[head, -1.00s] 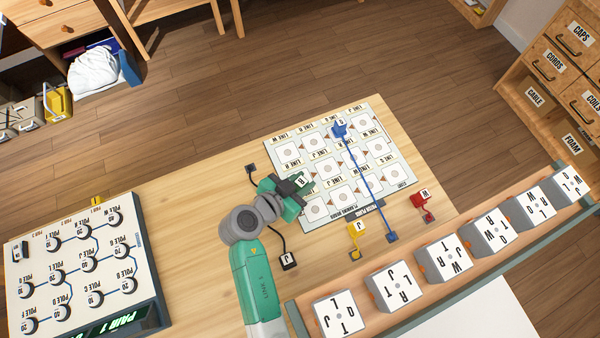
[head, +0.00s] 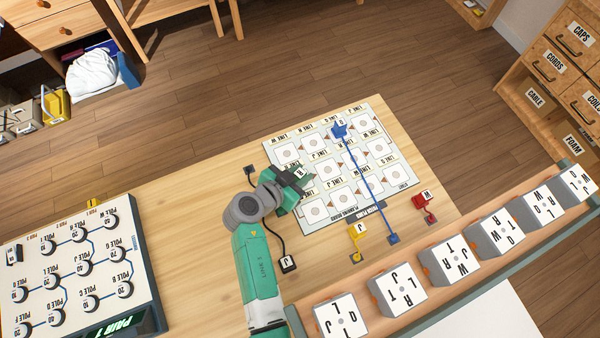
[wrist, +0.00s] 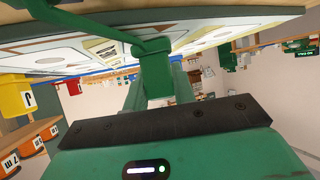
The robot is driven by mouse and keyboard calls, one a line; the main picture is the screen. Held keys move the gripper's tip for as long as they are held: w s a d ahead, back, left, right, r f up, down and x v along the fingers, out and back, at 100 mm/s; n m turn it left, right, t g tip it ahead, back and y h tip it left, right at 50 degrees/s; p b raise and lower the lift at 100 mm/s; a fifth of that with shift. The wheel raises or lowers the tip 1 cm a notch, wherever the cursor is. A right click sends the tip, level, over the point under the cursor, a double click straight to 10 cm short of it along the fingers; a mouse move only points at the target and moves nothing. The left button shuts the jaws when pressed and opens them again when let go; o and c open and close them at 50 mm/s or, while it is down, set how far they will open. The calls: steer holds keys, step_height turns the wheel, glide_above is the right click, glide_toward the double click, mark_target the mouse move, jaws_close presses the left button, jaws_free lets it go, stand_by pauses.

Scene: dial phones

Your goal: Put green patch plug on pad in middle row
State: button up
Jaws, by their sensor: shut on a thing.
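The green patch plug (head: 300,173), with a label that seems to read R, is in my gripper (head: 302,183) at the left edge of the patch board (head: 302,228) in the head view. My gripper is shut on it. In the wrist view the green plug (wrist: 154,47) is between the fingers, with a green cord running to the left, close to the board surface. The board carries rows of white square pads with labels; a middle-row pad (head: 331,168) lies just right of the gripper. My gripper hides part of the board's left side. Contact with a pad cannot be told.
A blue plug (head: 340,130) stands on the board, its blue cord crossing the pads to the front. A yellow plug (head: 357,231), a red plug (head: 424,198) and a black plug (head: 287,263) are on the table. A rack of lettered blocks (head: 398,291) lines the front.

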steer(key=o, duration=1)
steer(key=shift+f, duration=0.1)
steer(key=shift+s+r+p, duration=0.1)
steer(key=shift+r+p, duration=0.25)
steer(key=shift+p, duration=0.05)
steer(key=p+v, duration=0.1)
steer(key=v, duration=1)
steer(key=shift+s+a, duration=0.25)
steer(key=shift+a, duration=0.05)
